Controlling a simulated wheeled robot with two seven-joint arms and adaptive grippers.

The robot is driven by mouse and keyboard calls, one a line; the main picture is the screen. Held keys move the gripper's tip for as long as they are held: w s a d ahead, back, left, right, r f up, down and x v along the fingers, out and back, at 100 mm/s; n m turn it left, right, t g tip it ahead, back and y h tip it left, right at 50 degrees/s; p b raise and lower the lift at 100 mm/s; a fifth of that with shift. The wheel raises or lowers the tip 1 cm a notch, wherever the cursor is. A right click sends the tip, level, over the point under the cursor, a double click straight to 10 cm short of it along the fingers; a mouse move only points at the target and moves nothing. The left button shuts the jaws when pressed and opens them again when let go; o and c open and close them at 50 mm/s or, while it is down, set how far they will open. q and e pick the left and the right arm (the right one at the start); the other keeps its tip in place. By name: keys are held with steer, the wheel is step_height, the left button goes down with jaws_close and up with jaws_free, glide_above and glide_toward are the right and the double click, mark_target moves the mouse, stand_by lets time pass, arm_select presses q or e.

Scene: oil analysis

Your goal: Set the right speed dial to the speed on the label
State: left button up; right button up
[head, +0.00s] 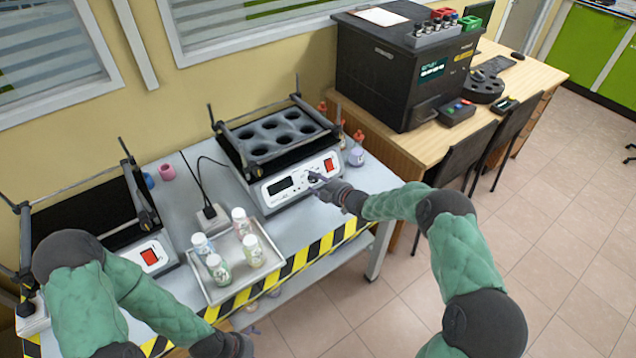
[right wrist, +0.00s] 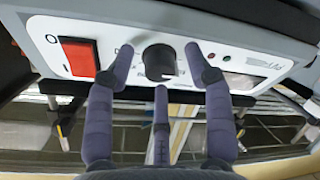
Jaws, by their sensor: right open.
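The right shaker (head: 290,180) has a white front panel with a dark display, a red switch and a speed dial. In the right wrist view the black round dial (right wrist: 158,62) sits between the spread fingers of my right gripper (right wrist: 160,75). The fingertips are beside the dial and close to the panel; I see no clear contact. No speed label is readable.
A tray (head: 215,290) with several capped bottles stands left of the shaker. A second shaker (head: 150,255) is at the left. A black analyser (head: 385,75) stands on the wooden desk at the right. The red switch (right wrist: 80,58) is beside the dial.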

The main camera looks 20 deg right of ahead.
jaws_close()
steer(key=shift+m, duration=0.4)
steer(key=m+h, duration=0.1)
steer(key=m, duration=0.4)
steer(key=shift+s+a+t, duration=0.1)
steer(key=shift+a+t, duration=0.05)
steer(key=shift+t, duration=0.25)
steer(key=m+h, duration=0.1)
steer(key=m, duration=0.5)
steer(key=shift+a+h, duration=0.15)
steer(key=shift+h, duration=0.25)
steer(key=m+h, duration=0.1)
steer(key=m, duration=0.5)
steer(key=shift+a, duration=0.1)
steer(key=m+g+h, duration=0.1)
steer(key=m, duration=0.4)
steer(key=shift+r+m+b, duration=0.1)
steer(key=shift+m+b, duration=0.2)
steer(key=shift+b, duration=0.1)
